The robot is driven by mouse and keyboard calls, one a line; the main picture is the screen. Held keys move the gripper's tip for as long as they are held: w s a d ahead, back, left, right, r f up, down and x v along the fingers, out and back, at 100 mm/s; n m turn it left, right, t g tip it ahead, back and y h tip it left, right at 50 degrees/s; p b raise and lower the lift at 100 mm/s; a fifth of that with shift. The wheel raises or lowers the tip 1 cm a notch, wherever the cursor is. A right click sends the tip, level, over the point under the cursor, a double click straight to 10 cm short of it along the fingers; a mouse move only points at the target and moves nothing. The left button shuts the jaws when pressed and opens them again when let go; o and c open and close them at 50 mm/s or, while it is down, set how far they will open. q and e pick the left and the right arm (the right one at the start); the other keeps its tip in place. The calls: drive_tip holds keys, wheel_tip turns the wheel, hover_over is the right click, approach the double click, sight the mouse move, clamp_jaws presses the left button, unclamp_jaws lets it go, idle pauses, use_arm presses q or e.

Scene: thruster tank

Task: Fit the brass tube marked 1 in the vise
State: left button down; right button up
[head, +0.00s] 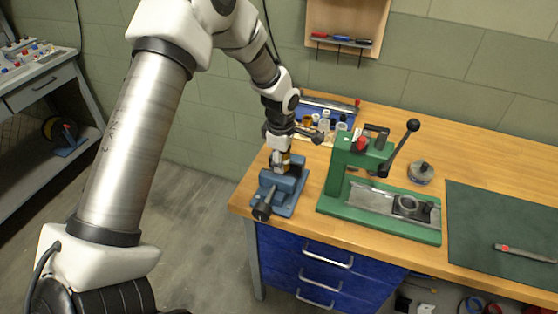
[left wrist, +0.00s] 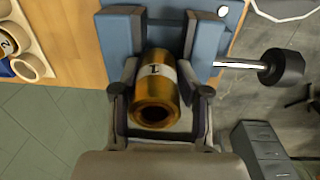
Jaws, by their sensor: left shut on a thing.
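The brass tube marked 1 (left wrist: 160,88) is held between the fingers of my left gripper (left wrist: 161,100). Its white band shows the digit 1, and its open end faces the wrist camera. In the head view my left gripper (head: 281,158) points down over the blue vise (head: 290,198), at the front left corner of the bench. The vise's blue body also shows in the left wrist view (left wrist: 211,40), behind the tube. I cannot tell whether the tube touches the vise jaws. My right gripper is not in view.
A green press (head: 337,187) with a black-knobbed lever stands right of the vise. A blue rack (head: 310,112) with several small tubes and cups lies behind the gripper. A dark green mat (head: 490,225) lies at the right. Wooden bench is clear behind the mat.

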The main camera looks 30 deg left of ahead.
use_arm(q)
drive_tip(key=c, duration=0.7)
unclamp_jaws()
drive_tip(key=s+f, duration=0.2)
drive_tip(key=f, duration=0.1)
drive_tip(key=shift+d+g, duration=0.15)
drive_tip(key=shift+g, duration=0.25)
drive_tip(key=shift+c, duration=0.2)
drive_tip(key=shift+o, duration=1.2)
drive_tip(key=shift+w+f, duration=0.3)
drive_tip(key=shift+w, duration=0.25)
drive_tip(key=shift+w+f, duration=0.3)
drive_tip(key=shift+w, duration=0.2)
drive_tip(key=shift+s+r, duration=0.2)
drive_tip(key=shift+r, duration=0.1)
drive_tip(key=shift+w+r, duration=0.15)
drive_tip(key=shift+r, duration=0.1)
wheel_tip(320, 180, up, 12)
drive_tip(key=shift+f, duration=0.2)
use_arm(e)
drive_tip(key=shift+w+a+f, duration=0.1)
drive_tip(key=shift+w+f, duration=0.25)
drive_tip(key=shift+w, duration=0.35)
